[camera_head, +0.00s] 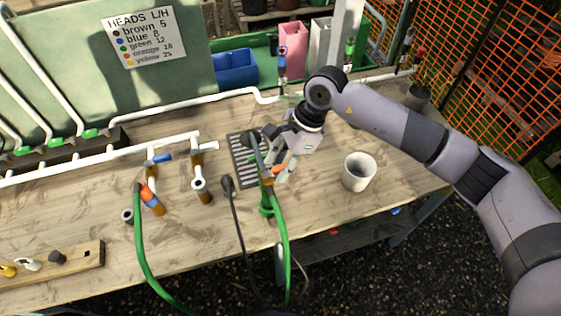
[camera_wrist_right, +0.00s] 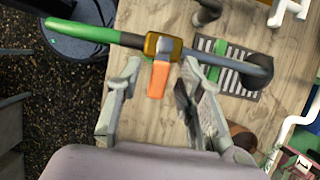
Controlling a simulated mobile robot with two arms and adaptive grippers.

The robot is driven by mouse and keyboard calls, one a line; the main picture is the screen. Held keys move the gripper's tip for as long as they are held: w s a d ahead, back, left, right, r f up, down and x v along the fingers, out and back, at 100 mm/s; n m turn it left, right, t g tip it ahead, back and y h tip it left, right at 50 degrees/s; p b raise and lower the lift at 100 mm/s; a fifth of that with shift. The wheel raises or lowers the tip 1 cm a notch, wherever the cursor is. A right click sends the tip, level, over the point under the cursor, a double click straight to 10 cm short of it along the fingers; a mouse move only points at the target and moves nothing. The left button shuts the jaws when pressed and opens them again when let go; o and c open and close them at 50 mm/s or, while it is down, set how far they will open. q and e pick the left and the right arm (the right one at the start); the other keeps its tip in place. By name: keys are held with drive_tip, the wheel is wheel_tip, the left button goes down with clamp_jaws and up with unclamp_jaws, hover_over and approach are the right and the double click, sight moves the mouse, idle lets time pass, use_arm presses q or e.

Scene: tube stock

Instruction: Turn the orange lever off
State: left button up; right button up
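The orange lever (camera_wrist_right: 158,80) sticks out from a brass valve body (camera_wrist_right: 162,46) joined between a green hose and a grey hose. In the right wrist view it points toward my gripper, roughly across the hose line. It also shows small in the head view (camera_head: 279,169), beside my fingers. My right gripper (camera_head: 287,168) is open over the bench, fingers pointing down. In the right wrist view its two fingers (camera_wrist_right: 164,76) stand apart on either side of the lever, with a visible gap on both sides. My left gripper is in neither view.
A white cup (camera_head: 359,172) stands right of my gripper. A drain grate (camera_head: 243,172) lies under the grey hose. Brown pipe stubs (camera_head: 199,170), one with an orange collar and green hose, stand to the left. A sign board (camera_head: 144,37) and blue bin (camera_head: 235,67) are behind.

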sight(269, 184)
clamp_jaws()
idle(0.4)
drive_tip(key=shift+s+f+m+b, duration=0.15)
drive_tip(key=shift+m+b, duration=0.35)
drive_tip(key=shift+b, duration=0.3)
drive_tip(key=s+m+t+b, duration=0.1)
drive_tip(key=m+b, duration=0.3)
drive_tip(key=b, duration=0.3)
drive_tip(key=s+a+m+t+h+b, duration=0.1)
drive_tip(key=m+t+b, duration=0.1)
drive_tip(key=m+b, duration=0.3)
drive_tip(key=s+m+t+h+b, duration=0.1)
drive_tip(key=s+m+t+b, duration=0.1)
drive_tip(key=m+b, duration=0.3)
drive_tip(key=shift+a+f+b, duration=0.1)
drive_tip(key=shift+a+b, duration=0.2)
drive_tip(key=shift+b, duration=1.7)
drive_tip(key=shift+s+a+r+m+t+h+b, duration=0.15)
drive_tip(key=shift+m+t+h+b, duration=0.1)
drive_tip(key=shift+m+b, duration=0.5)
drive_tip(key=shift+w+a+r+m+t+h+b, duration=0.15)
drive_tip(key=shift+m+h+b, duration=0.1)
drive_tip(key=shift+m+b, duration=0.45)
drive_tip(key=shift+s, duration=0.1)
